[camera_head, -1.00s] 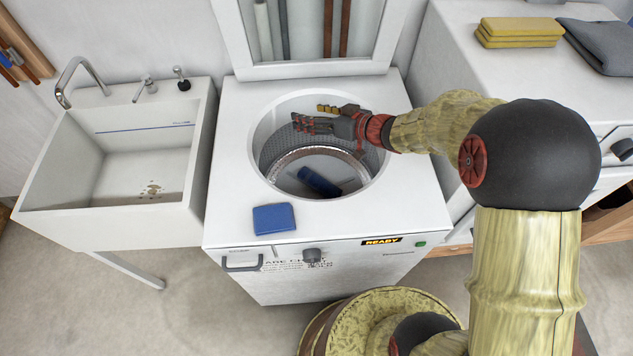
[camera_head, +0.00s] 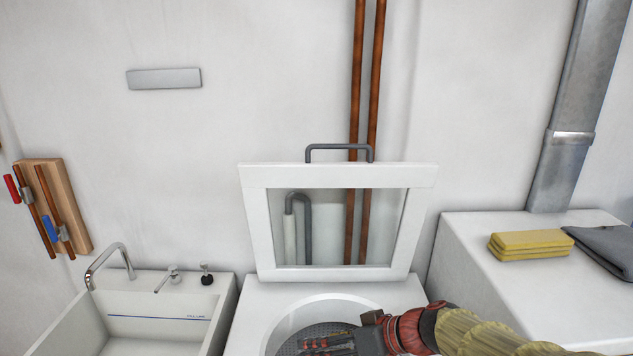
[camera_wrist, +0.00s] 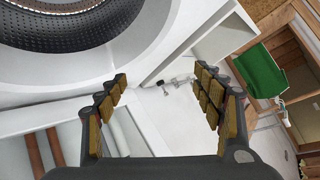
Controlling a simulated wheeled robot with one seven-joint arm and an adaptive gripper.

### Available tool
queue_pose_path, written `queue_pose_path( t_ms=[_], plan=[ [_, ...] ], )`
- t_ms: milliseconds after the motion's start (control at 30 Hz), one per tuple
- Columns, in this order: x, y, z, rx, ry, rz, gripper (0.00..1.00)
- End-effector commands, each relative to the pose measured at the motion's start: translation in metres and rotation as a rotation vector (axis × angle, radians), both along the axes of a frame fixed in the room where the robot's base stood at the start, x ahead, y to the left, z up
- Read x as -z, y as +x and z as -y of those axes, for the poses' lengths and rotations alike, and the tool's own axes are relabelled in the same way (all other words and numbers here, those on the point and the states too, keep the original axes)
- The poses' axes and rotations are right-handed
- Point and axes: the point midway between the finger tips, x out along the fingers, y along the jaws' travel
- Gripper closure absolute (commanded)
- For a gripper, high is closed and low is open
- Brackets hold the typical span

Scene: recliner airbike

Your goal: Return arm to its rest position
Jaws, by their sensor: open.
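My gripper (camera_head: 328,343) is at the bottom of the head view, over the round opening of the white top-loading washer (camera_head: 262,300). My arm reaches in from the lower right. In the wrist view my gripper (camera_wrist: 163,95) has its two padded fingers wide apart with nothing between them. The washer's perforated drum (camera_wrist: 75,25) shows at the upper left of that view. The lower part of the drum is hidden in the head view.
The washer's glass-windowed lid (camera_head: 258,225) stands open against the wall. A white sink (camera_head: 65,335) is at left. Yellow folded cloths (camera_head: 530,245) and a grey cloth (camera_head: 605,250) lie on a white cabinet (camera_head: 480,270) at right. A green item (camera_wrist: 258,72) shows in the wrist view.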

Motion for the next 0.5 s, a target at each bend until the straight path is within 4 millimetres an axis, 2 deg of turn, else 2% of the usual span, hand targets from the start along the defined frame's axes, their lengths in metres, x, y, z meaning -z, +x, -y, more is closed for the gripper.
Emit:
queue_pose_path(
  t_ms=[33,267,500],
  plan=[
    [-0.012,-0.018,0.004,0.003,-0.032,-0.026,0.33],
    [-0.034,-0.094,0.042,0.117,-0.213,-0.172,0.33],
    [-0.051,-0.157,0.107,0.368,-0.402,-0.226,0.33]
  ],
)
